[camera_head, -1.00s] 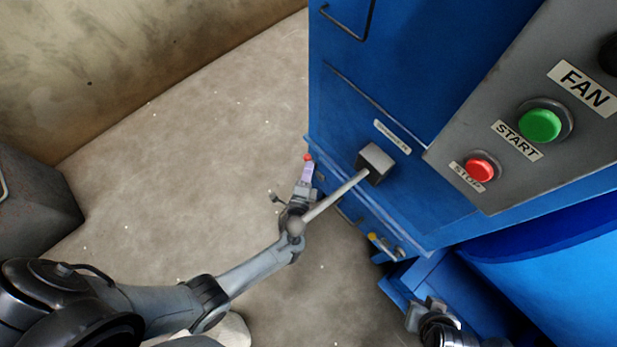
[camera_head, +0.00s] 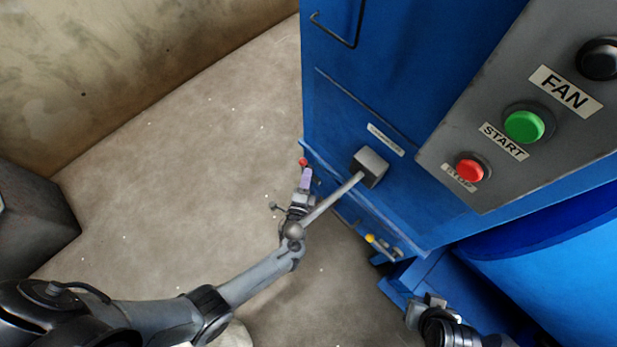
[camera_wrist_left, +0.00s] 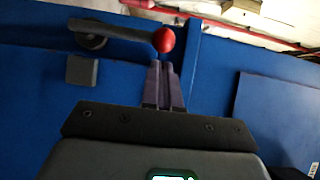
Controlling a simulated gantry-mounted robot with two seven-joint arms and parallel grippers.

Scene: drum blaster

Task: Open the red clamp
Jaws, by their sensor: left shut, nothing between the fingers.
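The red clamp shows as a red ball (camera_head: 303,162) at the left edge of the blue cabinet in the head view. In the left wrist view the red ball knob (camera_wrist_left: 164,40) sits at the end of a dark lever (camera_wrist_left: 120,31) that runs left to a round pivot on the blue panel. My left gripper (camera_head: 306,172) is just below the ball in the head view. In the left wrist view its fingertips (camera_wrist_left: 160,66) are shut together, empty, at the lower side of the knob; I cannot tell whether they touch it. My right gripper (camera_head: 428,303) is at the lower right, its jaws unclear.
The blue cabinet (camera_head: 335,110) carries a grey box with a rod (camera_head: 369,168) close to my left wrist. A yellow-tipped handle (camera_head: 370,239) is lower on the cabinet. A grey panel with green (camera_head: 524,126) and red buttons is at right.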

